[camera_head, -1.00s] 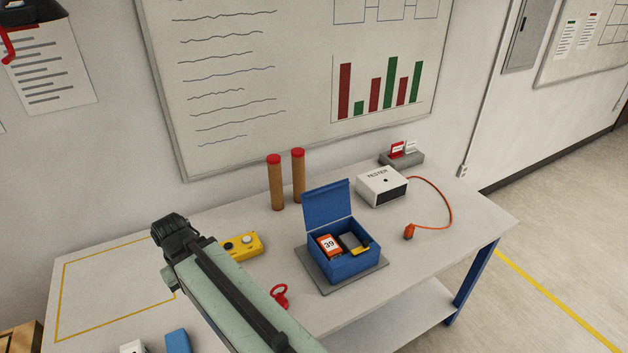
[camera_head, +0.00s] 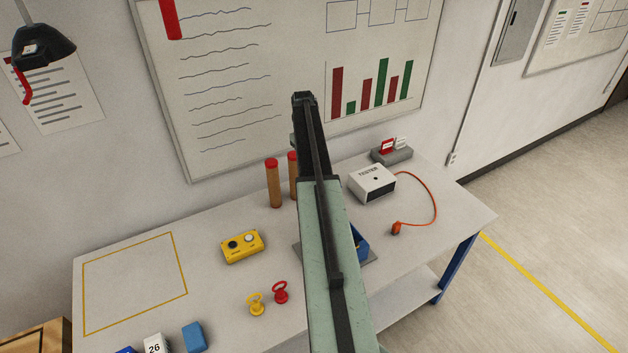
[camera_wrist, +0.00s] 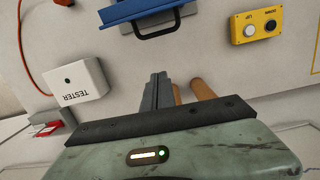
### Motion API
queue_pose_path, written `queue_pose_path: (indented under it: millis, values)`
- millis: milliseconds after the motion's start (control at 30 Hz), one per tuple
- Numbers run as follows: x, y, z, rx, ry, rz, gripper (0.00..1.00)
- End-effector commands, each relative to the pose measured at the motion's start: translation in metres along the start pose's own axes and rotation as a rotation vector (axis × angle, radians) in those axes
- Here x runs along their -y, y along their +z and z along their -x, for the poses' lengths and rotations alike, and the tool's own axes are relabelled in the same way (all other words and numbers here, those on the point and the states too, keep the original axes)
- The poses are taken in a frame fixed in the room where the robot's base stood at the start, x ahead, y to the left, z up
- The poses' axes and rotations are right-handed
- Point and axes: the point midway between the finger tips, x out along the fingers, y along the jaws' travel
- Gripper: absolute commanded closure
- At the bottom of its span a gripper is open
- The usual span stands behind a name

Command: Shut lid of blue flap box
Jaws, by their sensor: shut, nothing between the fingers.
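The blue flap box (camera_head: 361,243) is mostly hidden behind my arm in the head view; only a right-hand corner of it and a bit of its grey mat show. In the wrist view, a blue panel (camera_wrist: 118,12), which looks like the lid, with a dark handle (camera_wrist: 170,26), is cut off by the top edge. Its angle cannot be told from this view. My gripper (camera_wrist: 157,78) is shut and empty, its fingers apart from the panel and pointing towards it. In the head view the gripper's fingers cannot be made out.
Two brown posts with red tops (camera_head: 273,185) stand behind the box, close to my gripper in the wrist view (camera_wrist: 206,90). A white tester (camera_head: 372,183) with an orange cable is at right. A yellow button box (camera_head: 242,246) and two ring-handled items (camera_head: 280,292) are at left.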

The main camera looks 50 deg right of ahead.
Motion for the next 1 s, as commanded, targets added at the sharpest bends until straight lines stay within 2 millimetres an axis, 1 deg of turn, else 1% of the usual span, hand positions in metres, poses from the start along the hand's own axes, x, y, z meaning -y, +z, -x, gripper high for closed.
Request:
queue_pose_path:
  millis: [167,267,600,767,800,900,1000]
  values:
    - [0.001,0.001,-0.01,0.0,0.0,0.0,1.0]
    - [0.002,0.0,-0.022,0.0,0.0,0.0,1.0]
    - [0.002,0.0,-0.087,-0.001,0.0,-0.001,1.0]
    - [0.001,0.0,-0.115,-0.001,0.0,-0.001,1.0]
    - [0.002,0.013,-0.097,0.0,0.0,-0.002,1.0]
    - [0.002,0.029,-0.089,-0.001,0.0,-0.003,1.0]
    - [0.002,0.038,-0.087,-0.001,0.0,-0.002,1.0]
